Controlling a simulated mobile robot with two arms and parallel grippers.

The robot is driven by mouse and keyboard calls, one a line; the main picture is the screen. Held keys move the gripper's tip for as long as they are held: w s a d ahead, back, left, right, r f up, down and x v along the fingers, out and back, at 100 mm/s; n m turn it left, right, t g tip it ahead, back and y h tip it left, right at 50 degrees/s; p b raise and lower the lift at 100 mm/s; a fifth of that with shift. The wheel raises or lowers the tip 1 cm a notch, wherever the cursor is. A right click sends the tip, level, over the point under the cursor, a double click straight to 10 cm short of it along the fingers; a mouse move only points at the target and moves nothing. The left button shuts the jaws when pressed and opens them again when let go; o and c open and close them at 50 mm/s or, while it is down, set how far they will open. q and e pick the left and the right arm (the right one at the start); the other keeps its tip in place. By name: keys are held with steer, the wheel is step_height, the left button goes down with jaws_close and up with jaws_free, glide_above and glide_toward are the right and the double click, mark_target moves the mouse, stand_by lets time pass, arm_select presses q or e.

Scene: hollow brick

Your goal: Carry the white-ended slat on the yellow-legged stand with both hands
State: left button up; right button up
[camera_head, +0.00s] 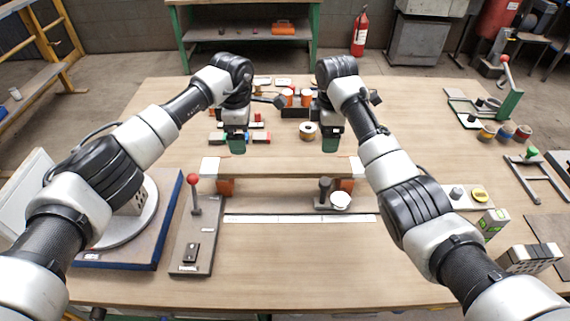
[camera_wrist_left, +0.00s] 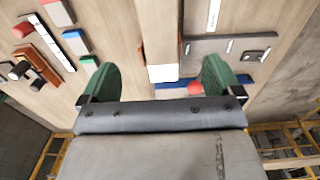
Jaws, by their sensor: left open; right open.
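The slat (camera_head: 285,168) is light wood with white ends. It lies crosswise near the middle of the table, on two orange supports (camera_head: 226,188). My left gripper (camera_head: 237,145) shows green fingertips just beyond the slat's left part. In the left wrist view my left gripper (camera_wrist_left: 158,82) is open and empty, and the slat (camera_wrist_left: 158,30) shows end-on between its fingers, white end nearest, apart from them. My right gripper (camera_head: 331,145) is open beyond the slat's right part, with no contact visible. A yellow-legged stand (camera_head: 60,45) is on the floor at the far left.
A board with a red-knobbed lever (camera_head: 194,180) stands left of the slat. A small dark post (camera_head: 324,188) and white round piece (camera_head: 341,200) sit under its right part. Reels and small blocks lie behind the grippers. The front table area (camera_head: 300,265) is clear.

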mark_target(323, 164)
arm_select(q)
step_height(323, 164, down, 11)
steer(key=shift+w, duration=0.1)
arm_select(e)
step_height(323, 164, down, 11)
steer(key=shift+w, duration=0.1)
arm_select(q)
steer(key=shift+c, duration=0.4)
arm_select(e)
steer(key=shift+c, duration=0.4)
arm_select(q)
steer(key=c, duration=0.7)
arm_select(e)
steer(key=c, duration=0.7)
arm_select(q)
steer(key=c, duration=0.4)
arm_select(e)
steer(key=shift+c, duration=0.5)
arm_select(q)
steer(key=shift+r, duration=0.15)
arm_select(e)
steer(key=shift+r, duration=0.15)
